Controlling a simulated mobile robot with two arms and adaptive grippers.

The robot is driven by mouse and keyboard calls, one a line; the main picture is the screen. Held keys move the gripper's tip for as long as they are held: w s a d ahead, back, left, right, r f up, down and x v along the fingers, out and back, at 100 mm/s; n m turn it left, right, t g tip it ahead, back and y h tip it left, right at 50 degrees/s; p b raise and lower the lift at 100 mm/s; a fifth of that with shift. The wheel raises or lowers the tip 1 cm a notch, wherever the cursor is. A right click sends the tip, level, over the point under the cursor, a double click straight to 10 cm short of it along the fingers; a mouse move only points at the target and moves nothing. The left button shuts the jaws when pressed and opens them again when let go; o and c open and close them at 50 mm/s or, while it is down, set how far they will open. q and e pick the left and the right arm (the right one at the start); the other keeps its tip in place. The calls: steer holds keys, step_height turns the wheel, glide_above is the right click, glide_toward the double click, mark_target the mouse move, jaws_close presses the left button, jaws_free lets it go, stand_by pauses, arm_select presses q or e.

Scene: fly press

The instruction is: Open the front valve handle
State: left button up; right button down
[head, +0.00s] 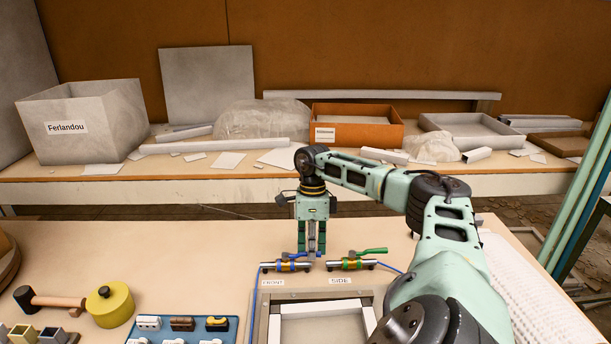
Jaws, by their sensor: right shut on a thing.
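The front valve (286,266) is a small metal pipe fitting with a yellow-brass middle, lying on the near table behind the "FRONT" label (272,283). Its blue handle (294,256) points right along the pipe, and its right end is hidden at my fingertips. My right gripper (312,252) points down over that end and is shut on the handle. The side valve (351,264), with a green handle (372,252) reaching right, lies just right of it, behind the "SIDE" label (340,281). My left gripper is not in view.
A metal frame (264,318) stands in front of the valves. A mallet (60,301) and a blue tray (228,332) lie at the left. Behind, a bench (226,188) holds boxes and scraps.

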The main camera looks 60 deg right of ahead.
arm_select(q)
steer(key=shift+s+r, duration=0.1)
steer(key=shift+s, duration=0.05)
arm_select(e)
steer(key=shift+w+d+r+n, duration=0.1)
steer(key=shift+w+d+n, duration=0.1)
steer(key=shift+n, duration=0.2)
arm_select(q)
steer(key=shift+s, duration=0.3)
arm_select(e)
steer(key=c, duration=1.8)
jaws_free()
steer(key=shift+o, duration=0.2)
step_height(320, 180, up, 12)
steer(key=w+d, duration=0.1)
steer(key=d, duration=0.1)
steer(key=shift+w, duration=0.1)
